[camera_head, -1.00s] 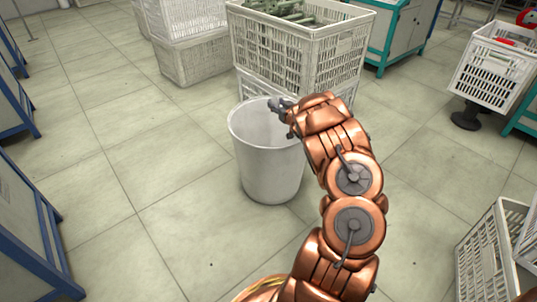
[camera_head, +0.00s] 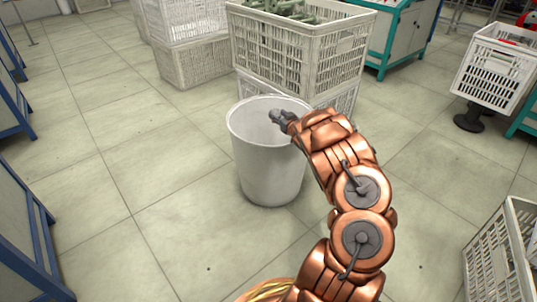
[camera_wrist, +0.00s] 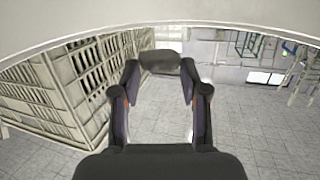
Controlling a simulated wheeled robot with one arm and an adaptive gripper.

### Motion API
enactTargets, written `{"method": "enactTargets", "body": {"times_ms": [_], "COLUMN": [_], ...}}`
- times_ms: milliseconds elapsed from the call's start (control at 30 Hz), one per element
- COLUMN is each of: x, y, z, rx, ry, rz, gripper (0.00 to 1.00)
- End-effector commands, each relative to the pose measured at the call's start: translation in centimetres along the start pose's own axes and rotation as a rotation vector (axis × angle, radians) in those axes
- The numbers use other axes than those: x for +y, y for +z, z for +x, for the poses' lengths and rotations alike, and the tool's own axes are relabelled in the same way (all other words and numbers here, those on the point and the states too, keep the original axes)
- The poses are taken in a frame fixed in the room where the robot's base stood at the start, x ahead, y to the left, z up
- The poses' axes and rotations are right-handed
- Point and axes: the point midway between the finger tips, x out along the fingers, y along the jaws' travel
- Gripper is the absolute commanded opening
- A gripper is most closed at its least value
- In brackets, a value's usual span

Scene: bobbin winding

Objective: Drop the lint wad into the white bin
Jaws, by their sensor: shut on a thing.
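The white bin (camera_head: 268,165) stands upright on the floor in the middle of the head view. My gripper (camera_head: 278,116) reaches from the right over the bin's opening, its tip within the rim outline; its exact height against the rim is hard to tell. In the wrist view my gripper (camera_wrist: 160,82) has both fingers closed in on a dark grey lump, the lint wad (camera_wrist: 160,60). The wad also shows small and grey at the gripper's tip in the head view (camera_head: 275,114). A pale curved band crosses the top of the wrist view, seemingly part of the bin.
A stack of white crates (camera_head: 297,55), the upper one holding green parts, stands just behind the bin. More white crates (camera_head: 195,60) stand behind to the left, and one crate (camera_head: 503,255) is at the lower right. The floor left of the bin is clear.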

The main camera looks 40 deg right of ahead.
Motion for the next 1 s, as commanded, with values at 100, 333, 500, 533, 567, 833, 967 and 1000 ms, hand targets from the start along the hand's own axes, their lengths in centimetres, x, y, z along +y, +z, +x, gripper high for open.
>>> {"method": "enactTargets", "body": {"times_ms": [100,333,500,533,567,833,967,1000], "x": [0.0,0.0,0.0,0.0,0.0,0.0,0.0,-0.1], "y": [-0.1,-0.1,-0.1,-0.1,-0.1,-0.4,-1.4,-1.9], "z": [0.0,0.0,0.0,0.0,0.0,0.0,-0.2,-0.2], "rx": [0.001,0.001,0.001,0.001,0.001,0.001,0.002,0.002], "ry": [0.000,0.000,0.000,0.000,0.000,0.000,0.000,-0.001], "rz": [0.000,0.000,0.000,0.000,0.000,-0.001,-0.003,-0.004], "gripper": [0.30,0.62,0.73,0.73,0.73,0.73,0.73,0.73]}}
